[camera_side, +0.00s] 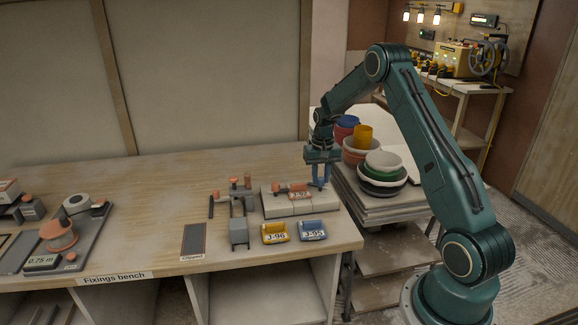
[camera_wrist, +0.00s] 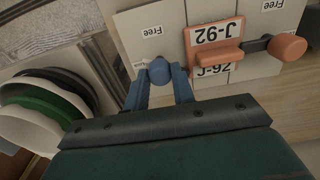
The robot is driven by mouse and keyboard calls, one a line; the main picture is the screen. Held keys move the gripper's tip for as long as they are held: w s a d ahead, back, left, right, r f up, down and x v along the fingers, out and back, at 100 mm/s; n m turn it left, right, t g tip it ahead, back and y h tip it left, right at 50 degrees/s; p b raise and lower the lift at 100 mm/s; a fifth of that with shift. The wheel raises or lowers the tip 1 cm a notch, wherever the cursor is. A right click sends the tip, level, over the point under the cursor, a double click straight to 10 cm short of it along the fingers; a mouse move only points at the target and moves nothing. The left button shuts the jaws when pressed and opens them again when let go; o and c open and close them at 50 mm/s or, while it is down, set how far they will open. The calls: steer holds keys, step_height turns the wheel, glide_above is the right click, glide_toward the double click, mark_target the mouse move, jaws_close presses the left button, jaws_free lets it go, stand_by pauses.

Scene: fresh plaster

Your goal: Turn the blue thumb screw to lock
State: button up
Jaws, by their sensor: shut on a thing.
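My gripper (camera_side: 320,183) points down at the right end of a pale block (camera_side: 285,208) on the bench. In the wrist view, the blue thumb screw (camera_wrist: 158,71) has a round head and sits between the fingertips of my gripper (camera_wrist: 160,80). My gripper is shut on it. The screw is at the edge of the pale block (camera_wrist: 138,30), beside a "Free" label. In the side view the fingers hide the screw. I cannot tell whether it is locked. An orange piece marked J-92 (camera_wrist: 215,50) lies next to the screw, with a round orange knob (camera_wrist: 287,47).
A yellow tray J-96 (camera_side: 275,238) and a blue tray J-95 (camera_side: 312,236) sit in front of the block. A grey clamp-like fixture (camera_side: 238,230) stands to its left. Stacked bowls (camera_side: 382,188) stand close on the right. The bench's back left is clear.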

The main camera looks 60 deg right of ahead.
mark_target(320, 178)
steer(key=n, duration=0.6)
steer(key=shift+w+r+n, duration=0.1)
steer(key=shift+n, duration=0.3)
steer(key=o, duration=1)
step_height(320, 178, up, 14)
stand_by(0.6)
steer(key=shift+a, duration=0.1)
